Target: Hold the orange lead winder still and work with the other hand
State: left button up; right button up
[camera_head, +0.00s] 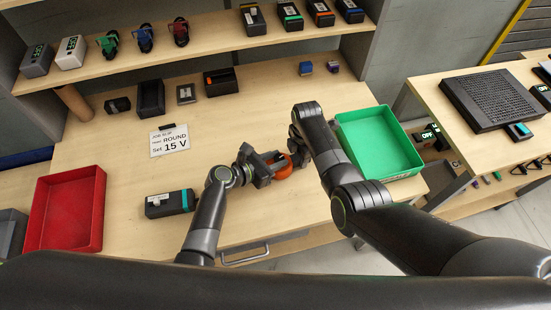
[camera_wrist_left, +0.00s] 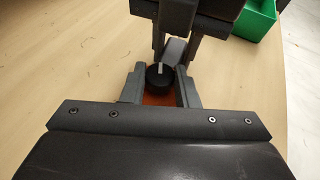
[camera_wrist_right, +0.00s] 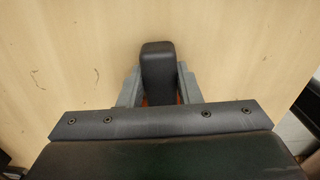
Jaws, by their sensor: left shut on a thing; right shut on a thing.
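The orange lead winder (camera_head: 284,169) is above the front middle of the table. My left gripper (camera_head: 268,166) is shut on it from the left; the fingers hide much of it. In the left wrist view a round black knob (camera_wrist_left: 159,76) with a white mark shows between the left fingers (camera_wrist_left: 158,90), with orange below it. My right gripper (camera_head: 295,146) is close beside the winder. In the right wrist view its fingers (camera_wrist_right: 158,88) are shut on a dark block (camera_wrist_right: 158,62), with a little orange showing under it. I cannot tell whether the block is joined to the winder.
A green tray (camera_head: 392,172) stands right of my right arm, a red tray (camera_head: 98,212) at the left. A sign reading ROUND, 15 V (camera_head: 169,141) lies left of the middle. A dark device with a teal end (camera_head: 170,204) lies in front. Several devices stand along the back.

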pick_arm(q)
jog(key=m+g+h, duration=0.1)
jog(key=m+g, duration=0.2)
jog(key=m+g+h, duration=0.1)
jog(key=shift+w+a+m+g+h, duration=0.2)
jog(key=shift+w+m+g+h, duration=0.1)
jog(key=shift+m+g, duration=0.1)
jog(key=shift+o, duration=0.2)
jog(key=shift+w+f+m+g+h, duration=0.1)
jog(key=shift+w+m+g+h, duration=0.05)
jog(key=shift+m+g, duration=0.95)
jog(key=shift+w+f+m+g+h, duration=0.1)
jog(key=shift+m+g+h, duration=0.05)
jog(key=shift+m+g, duration=0.95)
jog(key=shift+g, duration=0.7)
jog(key=shift+r+m+g, duration=0.1)
jog(key=shift+m+g, duration=0.3)
jog(key=shift+m, duration=0.2)
jog(key=shift+c, duration=0.2)
jog(key=o, duration=1)
jog(key=shift+w+r, duration=0.1)
jog(key=v, duration=1.2)
